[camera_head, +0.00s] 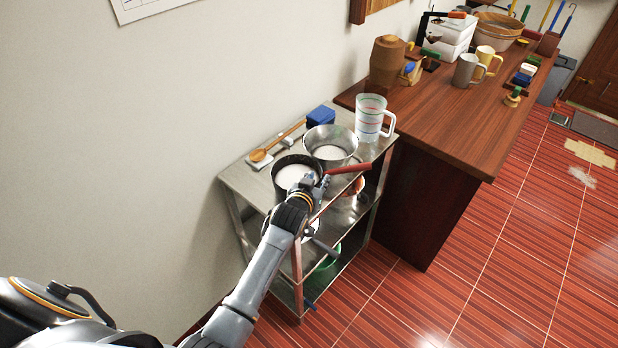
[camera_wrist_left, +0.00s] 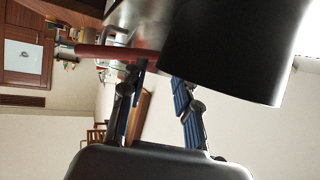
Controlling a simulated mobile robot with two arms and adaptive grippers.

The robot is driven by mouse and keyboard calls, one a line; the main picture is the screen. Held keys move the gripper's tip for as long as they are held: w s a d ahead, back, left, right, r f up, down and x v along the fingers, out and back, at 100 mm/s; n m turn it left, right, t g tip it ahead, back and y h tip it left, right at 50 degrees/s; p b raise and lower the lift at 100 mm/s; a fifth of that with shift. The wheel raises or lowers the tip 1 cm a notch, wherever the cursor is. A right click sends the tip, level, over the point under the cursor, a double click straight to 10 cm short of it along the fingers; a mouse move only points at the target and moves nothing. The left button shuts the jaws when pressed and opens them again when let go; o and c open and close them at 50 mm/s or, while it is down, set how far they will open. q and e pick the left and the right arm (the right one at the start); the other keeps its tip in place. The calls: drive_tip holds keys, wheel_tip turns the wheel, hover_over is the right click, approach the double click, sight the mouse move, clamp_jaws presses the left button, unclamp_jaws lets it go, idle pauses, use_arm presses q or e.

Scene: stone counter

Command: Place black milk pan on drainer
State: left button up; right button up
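The black milk pan (camera_head: 294,174), with pale contents, stands on the top shelf of a metal rack. A red handle (camera_head: 348,168) extends right, apparently from this pan. My left gripper (camera_head: 314,186) is at the pan's near right side, by the handle's root. In the left wrist view, the dark pan body (camera_wrist_left: 232,48) fills the upper right and the red-brown handle (camera_wrist_left: 105,52) crosses near the fingertips. The gripper's two fingers (camera_wrist_left: 158,78) stand apart with a gap; I see no firm hold on the handle. I cannot pick out a drainer. My right gripper is not in view.
A metal pot (camera_head: 330,142) with white contents stands close behind the pan. A striped clear jug (camera_head: 372,118), blue box (camera_head: 321,116) and wooden spoon (camera_head: 275,142) share the shelf (camera_head: 238,182). A wooden counter (camera_head: 460,120) with mugs and containers adjoins at right. The wall is close behind.

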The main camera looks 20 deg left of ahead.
use_arm(q)
drive_tip(key=shift+x, duration=0.85)
clamp_jaws()
drive_tip(key=shift+r, duration=0.2)
drive_tip(key=shift+r, duration=0.15)
